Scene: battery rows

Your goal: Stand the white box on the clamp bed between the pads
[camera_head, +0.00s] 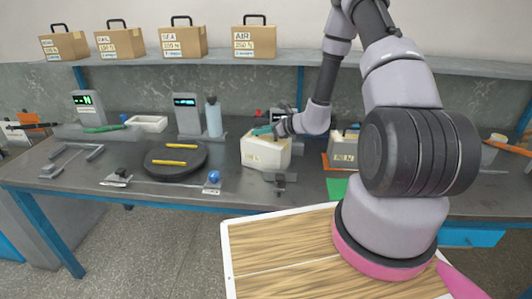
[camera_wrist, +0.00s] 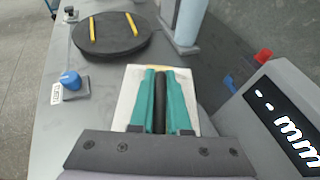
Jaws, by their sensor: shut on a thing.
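The white box (camera_head: 262,155) is at the middle of the bench, with a label on its front. It looks upright. My gripper (camera_head: 266,131) reaches it from above and behind. In the wrist view the teal fingers of my gripper (camera_wrist: 160,75) are shut on a narrow dark part at the top of the white box (camera_wrist: 126,97). The bottom of the box is unclear, so I cannot tell whether it rests on something or hangs just above. A small dark clamp-like part (camera_head: 280,181) stands in front of it. The clamp bed and its pads cannot be made out clearly.
A grey unit with an "mm" display (camera_wrist: 285,115) stands close beside the box. A black round plate (camera_head: 160,168) with two yellow bars and a blue knob (camera_head: 213,177) are to the left. A spray bottle (camera_head: 214,118) stands behind. A labelled block (camera_head: 343,152) is to the right.

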